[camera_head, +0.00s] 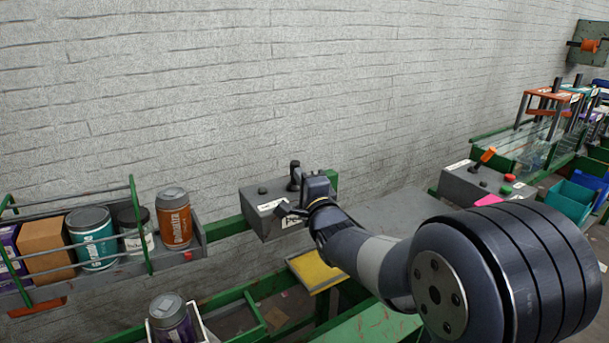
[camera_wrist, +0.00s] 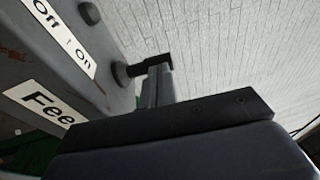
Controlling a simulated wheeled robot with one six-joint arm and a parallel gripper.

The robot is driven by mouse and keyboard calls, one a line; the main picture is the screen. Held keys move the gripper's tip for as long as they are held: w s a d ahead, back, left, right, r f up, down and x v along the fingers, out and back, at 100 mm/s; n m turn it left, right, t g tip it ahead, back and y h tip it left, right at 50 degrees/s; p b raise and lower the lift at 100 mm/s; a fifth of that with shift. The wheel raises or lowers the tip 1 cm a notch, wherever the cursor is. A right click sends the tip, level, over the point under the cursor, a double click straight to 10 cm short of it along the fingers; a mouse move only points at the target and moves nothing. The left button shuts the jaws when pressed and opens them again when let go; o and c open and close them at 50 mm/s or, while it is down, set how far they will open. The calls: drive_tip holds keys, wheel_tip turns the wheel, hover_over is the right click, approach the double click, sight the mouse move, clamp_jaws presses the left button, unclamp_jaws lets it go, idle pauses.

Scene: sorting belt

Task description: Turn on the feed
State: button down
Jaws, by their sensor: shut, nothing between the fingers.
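In the wrist view the box (camera_wrist: 85,65) carries an "Off / On" label (camera_wrist: 62,35) and a partly hidden label starting "Fee" (camera_wrist: 40,103).
A rack with a brown box (camera_head: 46,248) and several cans stands left. Another can (camera_head: 172,320) is in a carrier below. A second control box (camera_head: 470,190) with an orange lever (camera_head: 487,156) stands right. Green rails and a yellow plate (camera_head: 318,270) lie below my arm.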

sight(293, 164)
drive_tip(key=r+g+p, duration=0.1)
drive_tip(key=p, duration=0.2)
drive_tip(key=w+r+g+h+p, duration=0.1)
drive_tip(key=p, duration=0.2)
drive_tip(key=shift+w+a+r+n+g, duration=0.1)
drive_tip(key=shift+w+a+n+g, duration=0.05)
drive_tip(key=shift+a+n+g, duration=0.2)
drive_tip(key=g+p, duration=0.1)
drive_tip(key=p, duration=0.2)
drive_tip(key=shift+w+a+r+h, duration=0.1)
drive_tip(key=shift+w+a+h, duration=0.2)
drive_tip(key=shift+w+a+g+h+p, duration=0.2)
drive_tip(key=shift+w+g+h+p, duration=0.2)
drive_tip(key=shift+p, duration=0.85)
drive_tip(key=shift+w+a+f+p, duration=0.1)
drive_tip(key=shift+w+f+p, duration=0.1)
drive_tip(key=shift+p, duration=0.15)
drive_tip(key=shift+a, duration=0.1)
